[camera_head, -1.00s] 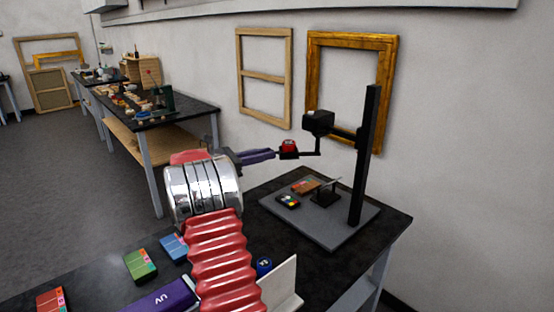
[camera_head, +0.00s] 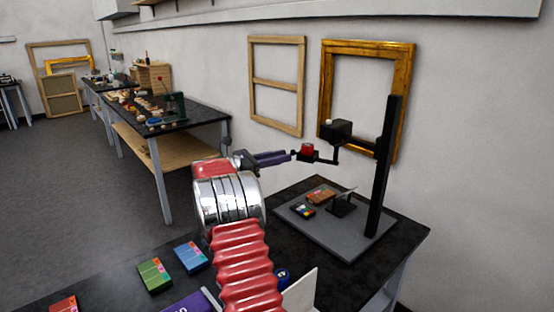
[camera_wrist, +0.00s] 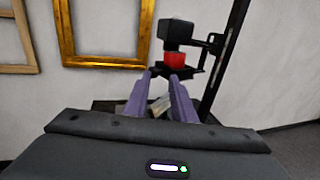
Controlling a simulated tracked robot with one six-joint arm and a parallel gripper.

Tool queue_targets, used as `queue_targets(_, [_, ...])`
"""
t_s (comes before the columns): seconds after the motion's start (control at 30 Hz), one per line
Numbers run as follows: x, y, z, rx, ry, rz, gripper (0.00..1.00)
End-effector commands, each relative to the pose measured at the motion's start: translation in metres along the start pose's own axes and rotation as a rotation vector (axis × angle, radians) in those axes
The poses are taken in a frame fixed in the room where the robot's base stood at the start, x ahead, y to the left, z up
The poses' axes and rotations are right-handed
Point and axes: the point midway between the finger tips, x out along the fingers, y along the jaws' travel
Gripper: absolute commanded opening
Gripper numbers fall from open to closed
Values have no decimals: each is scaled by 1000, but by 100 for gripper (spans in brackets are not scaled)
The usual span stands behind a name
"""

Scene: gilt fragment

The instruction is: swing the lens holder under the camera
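The black stand with a dark post (camera_head: 386,165) carries a boxy black camera (camera_head: 337,130) on an arm. Below and left of the camera, a thin black arm bears the lens holder with a red piece (camera_head: 307,149); the red piece also shows in the wrist view (camera_wrist: 175,60). My gripper (camera_head: 292,154) has two purple fingers pointing at the holder. In the wrist view my gripper's fingertips (camera_wrist: 166,73) stand apart, with the black part under the red piece at or between them. I cannot tell whether they touch or grip it.
Coloured boxes, one green (camera_head: 154,275) and one blue (camera_head: 191,256), lie on the dark bench. A gilt frame (camera_head: 411,70) is on the wall behind.

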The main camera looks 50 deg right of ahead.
Motion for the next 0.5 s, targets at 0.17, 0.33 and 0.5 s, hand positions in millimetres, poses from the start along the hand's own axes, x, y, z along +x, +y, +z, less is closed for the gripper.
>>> queue_targets(0.17, [1,-1,0,0,0,-3,34])
queue_targets(0.33, [2,-1,0,0,0,-4,34])
queue_targets(0.5, [-3,-1,0,0,0,-3,34])
